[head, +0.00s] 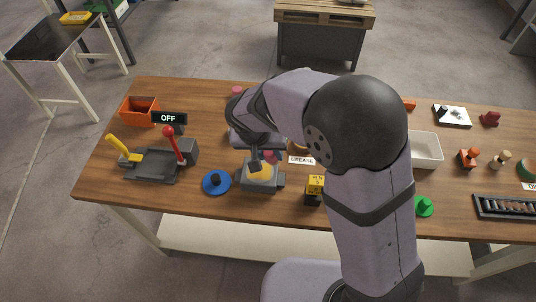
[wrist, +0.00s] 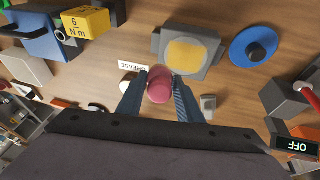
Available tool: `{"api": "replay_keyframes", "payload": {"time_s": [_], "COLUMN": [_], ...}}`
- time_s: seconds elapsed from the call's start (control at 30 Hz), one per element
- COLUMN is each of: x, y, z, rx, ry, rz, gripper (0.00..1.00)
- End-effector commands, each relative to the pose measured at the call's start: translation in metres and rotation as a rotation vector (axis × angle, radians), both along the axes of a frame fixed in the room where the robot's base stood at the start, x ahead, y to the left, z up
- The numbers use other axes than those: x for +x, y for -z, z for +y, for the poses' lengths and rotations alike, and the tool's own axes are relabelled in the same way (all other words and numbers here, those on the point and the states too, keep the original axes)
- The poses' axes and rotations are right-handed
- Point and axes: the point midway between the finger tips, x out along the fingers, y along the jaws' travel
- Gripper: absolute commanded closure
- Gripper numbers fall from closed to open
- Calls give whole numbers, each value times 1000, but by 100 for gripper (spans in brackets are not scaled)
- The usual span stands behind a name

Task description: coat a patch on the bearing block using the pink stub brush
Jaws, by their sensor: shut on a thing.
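The bearing block (head: 262,186) is a grey block near the front middle of the table, with an amber-yellow patch on its top face. In the wrist view the block (wrist: 160,42) and its patch (wrist: 188,53) lie just beyond my fingertips. My gripper (wrist: 160,92) is shut on the pink stub brush (wrist: 159,85), which sits between the two fingers. In the head view my gripper (head: 257,162) is over the block's far side, and I cannot tell whether the brush touches it. A GREASE label (head: 301,160) stands right of the block; the pot behind it is mostly hidden by my arm.
A blue disc with a knob (head: 216,182) lies left of the block. A grey fixture with red and yellow levers (head: 160,163) and an OFF display (head: 170,118) stands further left. A yellow-topped block (head: 315,186) is at the right. An orange bin (head: 139,111) stands at the back left.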

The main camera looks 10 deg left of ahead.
Motion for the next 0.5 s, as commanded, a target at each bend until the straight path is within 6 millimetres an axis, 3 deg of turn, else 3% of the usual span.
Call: {"api": "replay_keyframes", "payload": {"time_s": [0.3, 0.5], "x": [0, 0], "y": [-33, -43], "z": [0, 0], "rx": [1, 0], "ry": [-2, 0], "rz": [-2, -1], "gripper": [90, 90]}}
